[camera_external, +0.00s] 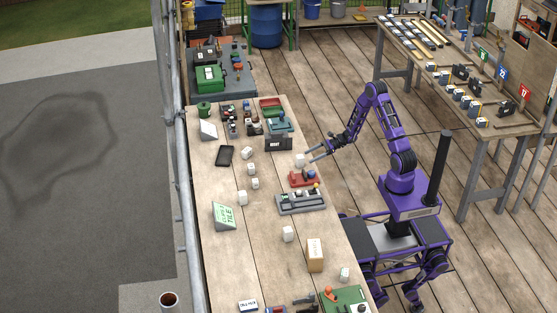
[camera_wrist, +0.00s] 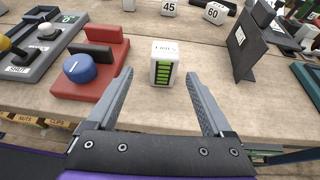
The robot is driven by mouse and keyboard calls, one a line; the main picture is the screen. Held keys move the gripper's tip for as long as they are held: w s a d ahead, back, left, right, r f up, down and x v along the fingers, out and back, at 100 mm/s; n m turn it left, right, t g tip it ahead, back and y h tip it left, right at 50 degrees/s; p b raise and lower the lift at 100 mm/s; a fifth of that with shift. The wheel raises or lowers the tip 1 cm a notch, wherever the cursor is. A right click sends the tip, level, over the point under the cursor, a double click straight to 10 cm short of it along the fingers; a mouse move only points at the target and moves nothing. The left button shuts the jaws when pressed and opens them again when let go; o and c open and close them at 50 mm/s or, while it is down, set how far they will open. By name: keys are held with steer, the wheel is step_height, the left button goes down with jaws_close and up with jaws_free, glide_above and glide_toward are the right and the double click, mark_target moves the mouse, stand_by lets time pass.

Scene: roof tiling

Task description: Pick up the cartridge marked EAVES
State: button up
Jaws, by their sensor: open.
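A white cartridge (camera_wrist: 166,62) with a panel of green bars stands upright on the workbench in the wrist view. The small lettering on its top is blurred; it may read EAVES. My gripper (camera_wrist: 159,76) is open and empty, with its fingers pointing toward the cartridge, one to each side of its line. Whether the fingertips reach past its near face is unclear. In the external view the white block (camera_external: 300,160) stands near the bench's right edge, just by my gripper (camera_external: 309,157). No cartridge label is readable there.
A red holder (camera_wrist: 98,72) with a blue knob stands close left of the cartridge. A dark upright panel (camera_wrist: 242,46) stands to the right. White blocks marked 45 (camera_wrist: 169,8) and 60 (camera_wrist: 213,13) are behind. Bare wood lies directly around the cartridge.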

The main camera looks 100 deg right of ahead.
mark_target(295, 167)
steer(key=x, duration=1)
steer(key=shift+d, duration=0.25)
steer(key=shift+s, duration=0.1)
jaws_close()
